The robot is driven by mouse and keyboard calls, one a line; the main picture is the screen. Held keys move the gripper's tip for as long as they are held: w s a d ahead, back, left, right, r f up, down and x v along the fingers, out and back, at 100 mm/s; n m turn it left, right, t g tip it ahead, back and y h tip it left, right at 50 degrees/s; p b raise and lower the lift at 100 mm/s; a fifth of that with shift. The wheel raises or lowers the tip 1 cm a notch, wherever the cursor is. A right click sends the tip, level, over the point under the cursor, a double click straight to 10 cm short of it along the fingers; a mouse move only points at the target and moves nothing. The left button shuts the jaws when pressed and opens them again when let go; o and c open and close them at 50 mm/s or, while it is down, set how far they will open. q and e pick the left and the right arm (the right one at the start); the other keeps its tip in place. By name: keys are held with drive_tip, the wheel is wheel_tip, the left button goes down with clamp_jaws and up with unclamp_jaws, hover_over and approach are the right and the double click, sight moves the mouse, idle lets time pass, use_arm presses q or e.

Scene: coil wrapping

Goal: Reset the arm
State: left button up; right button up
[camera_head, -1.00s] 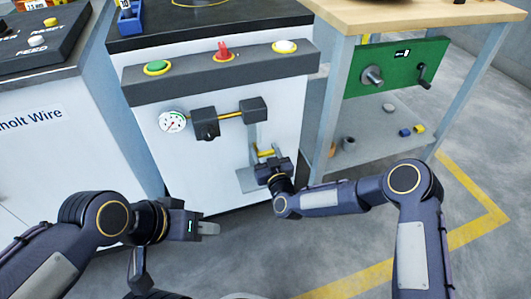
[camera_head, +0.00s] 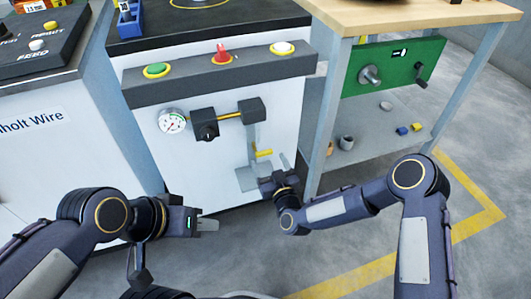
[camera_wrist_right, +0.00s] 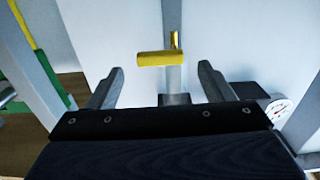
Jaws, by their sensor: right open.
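My right gripper (camera_head: 275,170) is in front of the white machine (camera_head: 210,165), just right of a yellow handle (camera_head: 263,153) on a grey bracket. In the right wrist view the gripper (camera_wrist_right: 160,82) is open with nothing between its two fingers. The yellow handle (camera_wrist_right: 164,58) shows there beyond the fingertips, apart from them. My left gripper (camera_head: 208,225) is at the lower left of the machine, pointing right, with nothing seen in it. Its fingers overlap from this angle, so its opening cannot be told.
The machine's panel (camera_head: 225,78) has green, red and white buttons, with a gauge (camera_head: 172,121) and a black valve block (camera_head: 205,124) below. A wooden-topped table (camera_head: 410,15) with a green crank panel (camera_head: 395,66) stands at right. The floor in front is clear.

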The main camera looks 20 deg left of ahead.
drive_tip(key=v, duration=0.2)
drive_tip(key=shift+s+d, duration=0.15)
drive_tip(key=shift+s, duration=0.05)
idle(0.4)
drive_tip(key=w+d+r+n+g, duration=0.1)
drive_tip(key=w+d+r+g, duration=0.2)
drive_tip(key=d+r, duration=0.55)
drive_tip(key=s+d+r+m+g+h, duration=0.1)
drive_tip(key=s+d+r+h, duration=0.2)
drive_tip(key=d, duration=0.4)
drive_tip(key=s+d+r+m+g+h, duration=0.1)
drive_tip(key=s+d+r, duration=0.25)
drive_tip(key=d, duration=0.35)
drive_tip(key=s+d+r+m+g+h, duration=0.15)
drive_tip(key=s+d+m, duration=0.35)
drive_tip(key=s, duration=0.8)
drive_tip(key=s+d+r+m+g+h, duration=0.1)
drive_tip(key=s+d+m+g, duration=0.35)
drive_tip(key=s, duration=0.75)
wheel_tip(320, 180, up, 34)
drive_tip(key=d+n+t+p, duration=0.1)
drive_tip(key=n+p, duration=0.1)
drive_tip(key=p, duration=3.2)
drive_tip(key=shift+s+d+t+p, duration=0.25)
drive_tip(key=shift+s+t+p, duration=0.05)
drive_tip(key=shift+s, duration=0.05)
